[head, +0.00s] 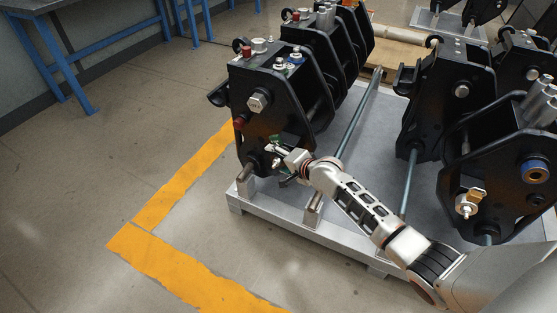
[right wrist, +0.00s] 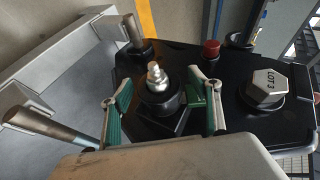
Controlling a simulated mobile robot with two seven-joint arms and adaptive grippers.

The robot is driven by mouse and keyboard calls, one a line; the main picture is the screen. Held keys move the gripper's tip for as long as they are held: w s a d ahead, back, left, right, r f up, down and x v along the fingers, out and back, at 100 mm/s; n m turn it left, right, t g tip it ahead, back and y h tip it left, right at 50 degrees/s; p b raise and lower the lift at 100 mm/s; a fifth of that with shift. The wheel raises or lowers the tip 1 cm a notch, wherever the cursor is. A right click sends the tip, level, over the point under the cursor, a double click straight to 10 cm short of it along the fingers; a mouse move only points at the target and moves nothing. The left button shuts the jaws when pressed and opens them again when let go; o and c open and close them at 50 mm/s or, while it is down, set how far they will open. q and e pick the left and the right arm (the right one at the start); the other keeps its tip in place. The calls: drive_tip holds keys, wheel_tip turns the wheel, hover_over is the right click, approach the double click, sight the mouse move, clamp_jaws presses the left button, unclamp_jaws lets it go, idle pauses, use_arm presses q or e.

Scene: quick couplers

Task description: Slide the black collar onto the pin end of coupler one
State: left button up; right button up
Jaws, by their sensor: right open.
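The nearest black coupler (head: 285,105) stands upright at the left of the grey pallet; I cannot read a number marking it as coupler one. My right gripper (head: 279,160) is at its lower front face. In the right wrist view its green-padded fingers (right wrist: 161,108) are open, one on each side of a silver stepped pin end (right wrist: 156,72). A black round collar (right wrist: 161,98) sits around the base of this pin end, between the fingers, with visible gaps. Whether it is fully seated is unclear. In the head view the gripper hides the collar. My left gripper is not visible.
Metal posts (head: 313,209) rise at the edge of the pallet (head: 290,231). More black couplers (head: 450,95) stand right. The floor at left is clear.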

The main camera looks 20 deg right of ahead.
drive_tip(key=shift+s, duration=0.1)
drive_tip(key=shift+s, duration=0.25)
drive_tip(key=v, duration=1.1)
drive_tip(key=shift+r, duration=0.2)
drive_tip(key=shift+d, duration=0.1)
